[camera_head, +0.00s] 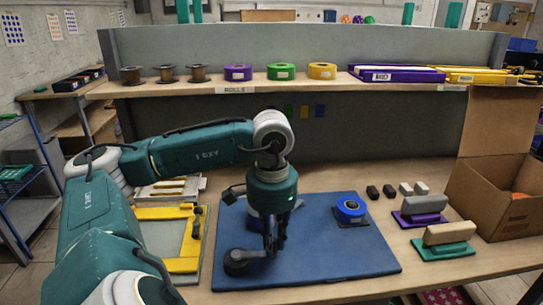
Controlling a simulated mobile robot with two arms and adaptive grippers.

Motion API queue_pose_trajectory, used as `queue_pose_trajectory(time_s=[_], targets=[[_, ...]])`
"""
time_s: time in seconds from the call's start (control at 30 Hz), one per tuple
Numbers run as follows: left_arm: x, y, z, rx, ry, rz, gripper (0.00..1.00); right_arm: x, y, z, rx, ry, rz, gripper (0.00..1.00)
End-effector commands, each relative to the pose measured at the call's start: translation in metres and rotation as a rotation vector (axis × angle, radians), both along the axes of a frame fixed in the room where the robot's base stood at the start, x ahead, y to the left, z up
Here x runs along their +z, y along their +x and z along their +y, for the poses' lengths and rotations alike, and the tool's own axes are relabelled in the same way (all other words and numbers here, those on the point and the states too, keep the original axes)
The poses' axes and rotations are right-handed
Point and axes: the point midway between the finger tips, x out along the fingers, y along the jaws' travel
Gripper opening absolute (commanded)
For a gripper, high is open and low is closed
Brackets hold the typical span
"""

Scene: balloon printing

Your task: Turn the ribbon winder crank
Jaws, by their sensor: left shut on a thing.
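My left gripper (273,243) points down over the blue mat (330,262). Its narrow fingers are shut on a small dark part, which looks like the ribbon winder crank; the fingers hide most of it. A dark round piece (237,262) lies on the mat just left of the fingertips and seems joined to that part. A blue roll (350,207) sits on a dark plate at the right of the mat. My right gripper is not in view.
A yellow frame (183,264) lies left of the mat. A shelf (300,84) with rolls runs behind. The mat's right front is clear.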

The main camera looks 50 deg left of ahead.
Motion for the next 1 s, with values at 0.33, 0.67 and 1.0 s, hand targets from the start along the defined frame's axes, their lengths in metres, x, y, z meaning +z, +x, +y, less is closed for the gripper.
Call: queue_pose_trajectory(time_s=[0.33,0.67,1.0], targets=[[-0.001,0.0,-0.001,0.0,-0.003,0.001,0.37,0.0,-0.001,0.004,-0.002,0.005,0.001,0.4],[0.003,0.0,-0.001,0.001,-0.003,0.0,0.37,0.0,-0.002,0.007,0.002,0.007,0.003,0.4],[0.056,0.002,-0.001,-0.001,-0.003,-0.004,0.37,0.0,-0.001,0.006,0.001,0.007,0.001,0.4]])
